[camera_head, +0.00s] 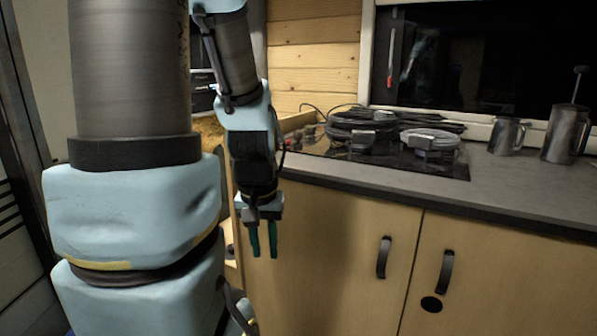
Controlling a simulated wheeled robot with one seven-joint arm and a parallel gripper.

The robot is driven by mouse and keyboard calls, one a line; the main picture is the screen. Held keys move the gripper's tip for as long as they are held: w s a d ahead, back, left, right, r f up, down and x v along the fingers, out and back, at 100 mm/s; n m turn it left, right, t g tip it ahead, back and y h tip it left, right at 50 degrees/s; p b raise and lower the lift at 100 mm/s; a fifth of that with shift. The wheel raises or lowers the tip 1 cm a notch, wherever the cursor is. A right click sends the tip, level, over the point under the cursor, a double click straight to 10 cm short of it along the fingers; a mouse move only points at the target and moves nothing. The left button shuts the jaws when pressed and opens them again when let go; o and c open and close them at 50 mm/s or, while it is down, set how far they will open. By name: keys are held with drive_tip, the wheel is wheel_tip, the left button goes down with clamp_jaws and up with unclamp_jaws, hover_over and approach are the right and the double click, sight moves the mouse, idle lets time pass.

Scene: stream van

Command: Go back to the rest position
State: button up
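My gripper (263,240) hangs pointing down in the middle left of the head view, in front of the light wooden cabinet front and below the counter edge. Its two dark green fingers are apart, with a gap between them. Nothing shows between the fingers. My blue and grey arm fills the left of the view and bends down to the gripper. The arm hides part of the area behind it.
A grey counter (500,190) runs to the right with a black hob (440,170) bearing coiled dark items. A metal mug (507,136) and a metal pot (566,134) stand at the right. Cabinet doors (500,275) have black handles (384,257). A dark window (480,60) is behind.

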wheel_tip(320, 180, up, 13)
drive_tip(key=p, duration=1.1)
drive_tip(key=shift+f+p, duration=0.15)
drive_tip(key=shift+p, duration=0.15)
